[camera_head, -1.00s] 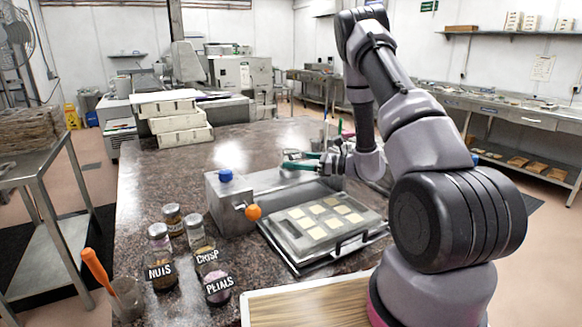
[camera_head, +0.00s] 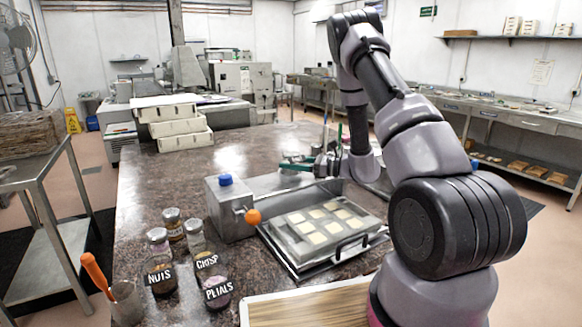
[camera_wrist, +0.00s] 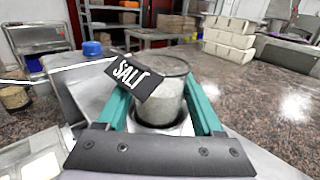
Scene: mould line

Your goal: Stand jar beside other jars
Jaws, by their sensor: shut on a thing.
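My gripper (camera_wrist: 165,110) is shut on a glass jar (camera_wrist: 162,100) with pale grey contents and a black label reading SALT, seen between the teal fingers in the wrist view. In the head view my gripper (camera_head: 301,163) is over the far part of the counter behind the metal machine, and the held jar cannot be made out. The other jars stand in a cluster at the counter's front left: NUTS (camera_head: 159,277), CRISP (camera_head: 208,262), PETALS (camera_head: 217,290), and a further one (camera_head: 173,226) behind.
A metal machine with a blue knob (camera_head: 225,180) and orange knob (camera_head: 252,216) stands between gripper and jars. A tray of pale squares (camera_head: 300,262) is beside it. A cup with an orange-handled tool (camera_head: 126,300) stands left of the jars. White boxes (camera_head: 178,125) are stacked behind.

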